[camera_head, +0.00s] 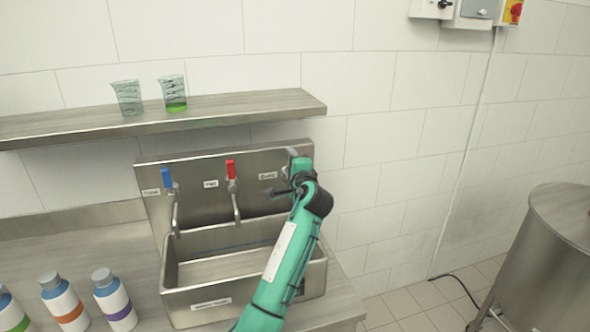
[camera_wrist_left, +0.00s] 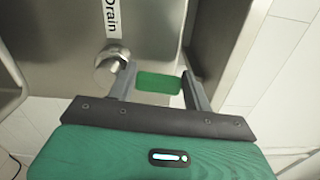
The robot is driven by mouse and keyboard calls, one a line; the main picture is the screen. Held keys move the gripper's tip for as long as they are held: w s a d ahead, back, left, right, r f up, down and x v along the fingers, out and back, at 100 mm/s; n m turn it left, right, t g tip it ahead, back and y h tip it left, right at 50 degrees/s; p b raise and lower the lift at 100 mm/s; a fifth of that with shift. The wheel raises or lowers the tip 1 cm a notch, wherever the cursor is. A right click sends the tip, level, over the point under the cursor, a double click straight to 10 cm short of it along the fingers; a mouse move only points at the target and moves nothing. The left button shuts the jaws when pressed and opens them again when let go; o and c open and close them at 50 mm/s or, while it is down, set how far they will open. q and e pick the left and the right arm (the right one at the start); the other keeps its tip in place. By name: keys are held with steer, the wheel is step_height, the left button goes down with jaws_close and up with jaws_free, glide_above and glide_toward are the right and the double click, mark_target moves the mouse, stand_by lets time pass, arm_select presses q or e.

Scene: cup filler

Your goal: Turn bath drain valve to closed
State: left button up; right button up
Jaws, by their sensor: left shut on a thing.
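The drain valve (camera_wrist_left: 112,62) has a round metal body on the steel panel, beside a white label that reads "Drain". Its green handle (camera_wrist_left: 158,83) spans the gap between my left fingers in the wrist view. My left gripper (camera_head: 291,166) is at the right end of the panel, shut on this handle, which is mostly hidden in the head view. It also shows in the wrist view (camera_wrist_left: 162,88). I cannot tell the valve's exact angle. My right gripper is out of view.
A blue-handled tap (camera_head: 167,180) and a red-handled tap (camera_head: 232,171) stand left over the steel basin (camera_head: 240,295). A shelf (camera_head: 230,112) with two beakers is above. Bottles (camera_head: 115,300) stand at lower left. A steel vessel (camera_head: 560,225) stands at right.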

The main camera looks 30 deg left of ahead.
arm_select(q)
steer(key=shift+s+a+f+n, duration=0.1)
steer(key=shift+s+a+n, duration=0.1)
steer(key=shift+n, duration=0.3)
steer(key=shift+b, duration=0.3)
steer(key=o, duration=1.1)
steer(key=shift+s, duration=0.1)
steer(key=b+v, duration=0.3)
steer(key=v, duration=1)
steer(key=shift+s+d+b, duration=0.2)
steer(key=shift+s+b, duration=0.05)
steer(key=shift+b, duration=0.1)
